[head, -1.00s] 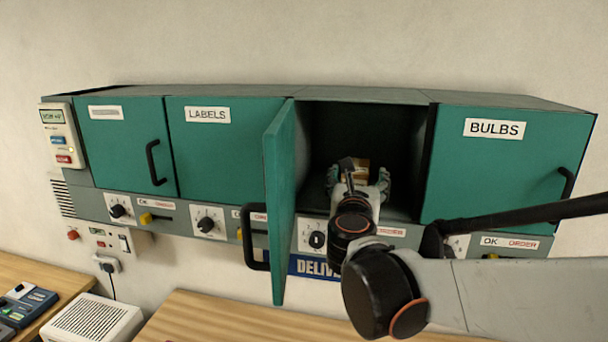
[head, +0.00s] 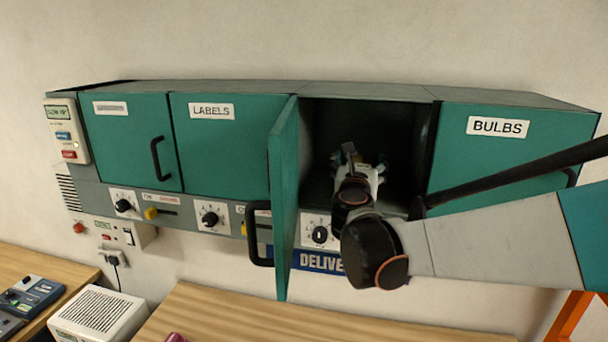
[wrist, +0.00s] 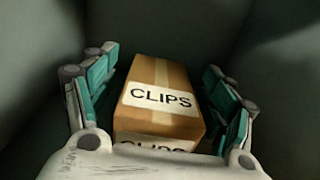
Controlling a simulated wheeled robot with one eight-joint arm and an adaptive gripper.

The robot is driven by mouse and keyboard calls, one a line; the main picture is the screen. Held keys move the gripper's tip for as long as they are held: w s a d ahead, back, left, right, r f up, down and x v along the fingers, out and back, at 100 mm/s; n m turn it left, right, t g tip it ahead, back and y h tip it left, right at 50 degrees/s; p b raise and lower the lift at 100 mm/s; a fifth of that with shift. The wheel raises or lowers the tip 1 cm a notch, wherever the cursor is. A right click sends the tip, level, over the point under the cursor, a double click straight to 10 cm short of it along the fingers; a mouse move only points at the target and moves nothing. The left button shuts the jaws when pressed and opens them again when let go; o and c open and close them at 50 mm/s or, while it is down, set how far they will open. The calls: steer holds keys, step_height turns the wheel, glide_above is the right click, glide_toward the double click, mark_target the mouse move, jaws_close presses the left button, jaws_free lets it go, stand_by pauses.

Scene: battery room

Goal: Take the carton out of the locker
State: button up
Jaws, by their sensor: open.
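The carton (wrist: 162,92) is a brown box with tape and a white label reading CLIPS. In the wrist view it lies between the two fingers of my gripper (wrist: 160,85), which are open with a gap on each side. The open locker (head: 400,125) is a dark compartment in the green wall unit, with its door (head: 284,190) swung out to the left. In the head view my gripper (head: 368,168) is inside this locker, and my wrist hides most of the carton.
The closed LABELS door (head: 222,150) is left of the open one, and the closed BULBS door (head: 510,155) is right. Knobs line the panel below. A wooden bench (head: 240,315) is underneath, with a white vented box (head: 98,318) at left.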

steer(key=c, duration=1.4)
steer(key=shift+c, duration=0.2)
